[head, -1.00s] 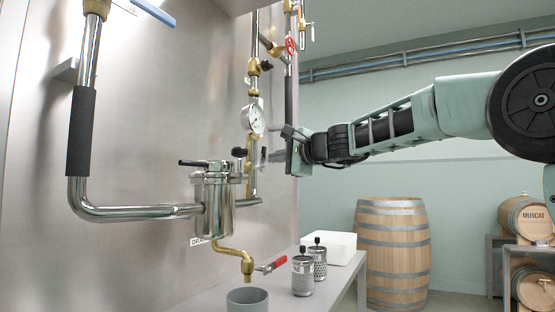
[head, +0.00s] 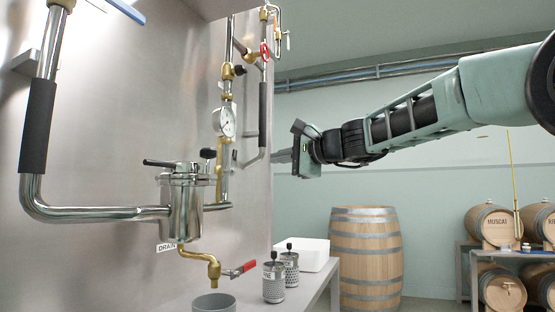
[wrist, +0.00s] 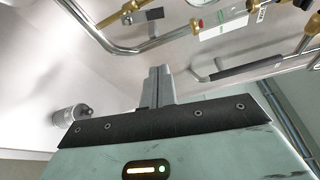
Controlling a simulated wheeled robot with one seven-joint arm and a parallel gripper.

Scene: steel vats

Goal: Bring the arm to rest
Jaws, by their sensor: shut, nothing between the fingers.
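My arm reaches in from the right in the head view. My gripper (head: 283,155) points left toward the steel panel, just right of the gauge and pipes. In the wrist view my gripper's fingers (wrist: 160,86) lie together with nothing between them. The fingertips appear apart from the pipes in the wrist view; the exact gap to the panel's edge is hard to tell in the head view.
A pressure gauge (head: 225,122), a steel filter housing (head: 184,208) and a red-handled drain tap (head: 240,268) are on the panel. Two perforated canisters, a white box (head: 312,255) and a grey cup (head: 213,303) stand below. Barrels (head: 365,258) stand behind.

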